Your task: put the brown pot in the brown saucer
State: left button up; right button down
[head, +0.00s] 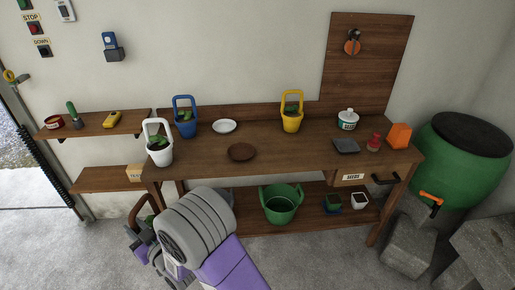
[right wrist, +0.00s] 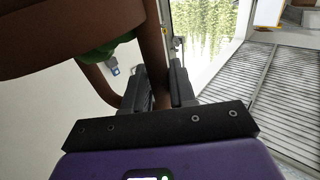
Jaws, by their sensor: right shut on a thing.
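My right gripper (head: 141,226) is low in front of the bench's left end. In the right wrist view the gripper (right wrist: 163,88) is shut on the handle of the brown pot (right wrist: 60,35), which fills the upper left, with some green in it. In the head view only a brown curved part of the pot (head: 137,205) shows; my right arm hides much of that area. The brown saucer (head: 241,152) lies on the bench top, apart from the pot, and looks empty. My left gripper is not in view.
On the bench (head: 290,158) stand a white pot (head: 159,153) left of the brown saucer, a blue pot (head: 186,126) and white saucer (head: 224,127) behind it, and a yellow pot (head: 291,122) to the right. A green tub (head: 281,208) is on the lower shelf.

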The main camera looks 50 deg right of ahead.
aim_at(241, 153)
jog(key=z, duration=0.6)
jog(key=i, duration=0.55)
jog(key=z, duration=0.5)
